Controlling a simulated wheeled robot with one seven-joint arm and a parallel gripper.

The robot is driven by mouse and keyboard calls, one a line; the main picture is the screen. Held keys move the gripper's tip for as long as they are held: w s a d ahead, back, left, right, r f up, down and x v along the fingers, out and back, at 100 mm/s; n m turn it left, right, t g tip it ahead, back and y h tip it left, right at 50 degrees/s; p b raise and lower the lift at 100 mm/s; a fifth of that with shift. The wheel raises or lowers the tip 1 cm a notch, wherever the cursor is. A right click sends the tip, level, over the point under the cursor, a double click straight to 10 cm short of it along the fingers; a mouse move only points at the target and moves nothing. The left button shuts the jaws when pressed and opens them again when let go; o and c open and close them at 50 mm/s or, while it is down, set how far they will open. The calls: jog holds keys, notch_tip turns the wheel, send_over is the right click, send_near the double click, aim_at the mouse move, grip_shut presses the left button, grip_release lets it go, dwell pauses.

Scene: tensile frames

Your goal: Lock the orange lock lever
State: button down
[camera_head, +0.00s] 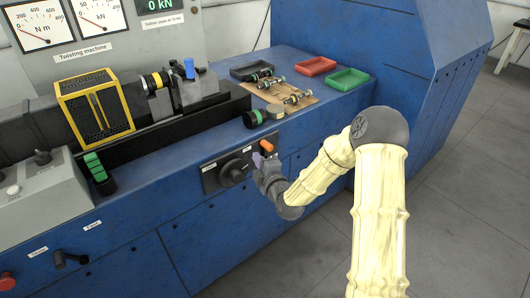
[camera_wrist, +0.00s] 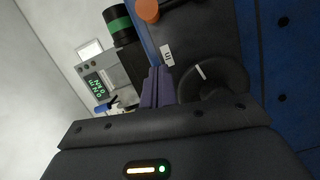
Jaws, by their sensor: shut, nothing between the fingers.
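The orange lock lever (camera_head: 267,145) sits at the upper right of a dark control panel on the blue machine front. In the wrist view its orange end (camera_wrist: 147,10) shows at the top edge, and a dark part runs off to its right. My gripper (camera_head: 262,163) is at the panel, just below and slightly left of the lever in the head view. In the wrist view its purple-grey fingers (camera_wrist: 156,86) are shut together with nothing between them. The fingertips appear apart from the orange end. I cannot tell whether they touch the panel.
A black rotary knob (camera_head: 234,171) is left of my gripper, and close to the fingers in the wrist view (camera_wrist: 212,85). A black and green cylinder (camera_head: 254,118) stands on the ledge above. Black (camera_head: 251,71), red (camera_head: 315,66) and green (camera_head: 347,79) trays lie further back.

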jog(key=x, duration=0.2)
jog(key=shift+w+d, duration=0.1)
jog(key=shift+w, duration=0.25)
jog(key=shift+w+d+f, duration=0.15)
jog(key=shift+w+d, duration=0.3)
jog(key=shift+d, duration=0.25)
jog(key=shift+w+d+f, duration=0.15)
jog(key=shift+w+d, duration=0.3)
jog(key=shift+d, duration=0.3)
jog(key=shift+w+d+r+m, duration=0.1)
jog(key=shift+w+m, duration=0.2)
